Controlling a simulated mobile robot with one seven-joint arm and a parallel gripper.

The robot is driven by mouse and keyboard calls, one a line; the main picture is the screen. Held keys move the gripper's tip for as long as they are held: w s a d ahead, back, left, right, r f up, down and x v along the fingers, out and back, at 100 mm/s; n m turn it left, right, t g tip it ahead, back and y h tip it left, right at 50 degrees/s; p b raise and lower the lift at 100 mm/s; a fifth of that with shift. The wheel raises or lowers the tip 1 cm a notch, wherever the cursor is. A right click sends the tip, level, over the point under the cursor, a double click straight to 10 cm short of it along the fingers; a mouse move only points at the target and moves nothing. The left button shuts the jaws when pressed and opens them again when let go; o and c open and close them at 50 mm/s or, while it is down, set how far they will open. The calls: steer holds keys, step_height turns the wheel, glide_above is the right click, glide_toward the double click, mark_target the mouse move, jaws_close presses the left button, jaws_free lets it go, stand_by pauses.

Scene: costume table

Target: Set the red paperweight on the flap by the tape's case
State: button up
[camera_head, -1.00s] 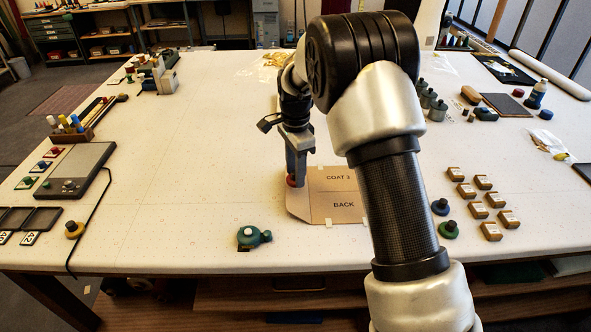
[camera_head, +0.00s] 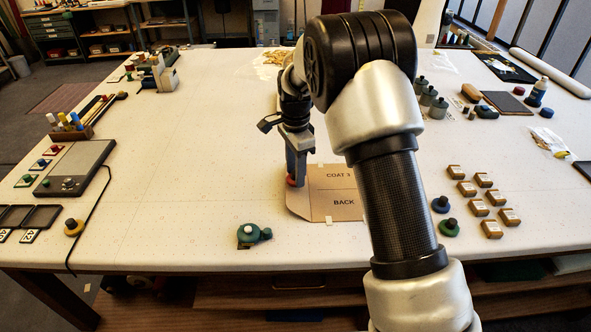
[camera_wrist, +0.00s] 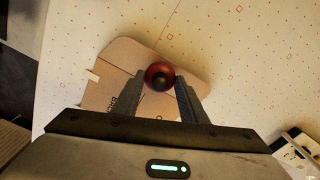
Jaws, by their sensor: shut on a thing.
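My gripper (camera_head: 292,178) points down over the left part of a brown card pattern (camera_head: 335,207) marked COAT and BACK. It is shut on the red paperweight (camera_head: 291,182), a round piece with a dark knob. In the wrist view the paperweight (camera_wrist: 160,75) sits between the two fingertips, over the card (camera_wrist: 122,62). I cannot tell whether it touches the card. A green rounded case (camera_head: 249,236) with a small round part at its right lies on the table, front left of the card.
Blue (camera_head: 440,204) and green (camera_head: 449,227) round weights stand right of my arm, beside several small brown blocks (camera_head: 467,190). A yellow weight (camera_head: 73,227) and a grey device (camera_head: 76,170) with a cable are at the left. The table between is clear.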

steer(key=shift+f+b, duration=0.95)
steer(key=shift+f, duration=0.85)
steer(key=o, duration=1.3)
step_height(320, 180, up, 17)
steer(key=s+d+r+n+t+p, duration=0.25)
steer(key=s+d+r, duration=0.35)
steer(key=r, duration=0.4)
steer(key=s+d+n+t+p, duration=0.1)
steer(key=s+d+n, duration=0.1)
steer(key=s, duration=0.6)
steer(key=s+d+r+n+t+p, duration=0.1)
steer(key=s+d+n, duration=0.1)
steer(key=s+n, duration=0.3)
steer(key=s+d+r+n+t+p, duration=0.1)
steer(key=s+n, duration=0.3)
steer(key=s, duration=0.8)
steer(key=shift+s+d, duration=0.4)
steer(key=shift+d, duration=0.05)
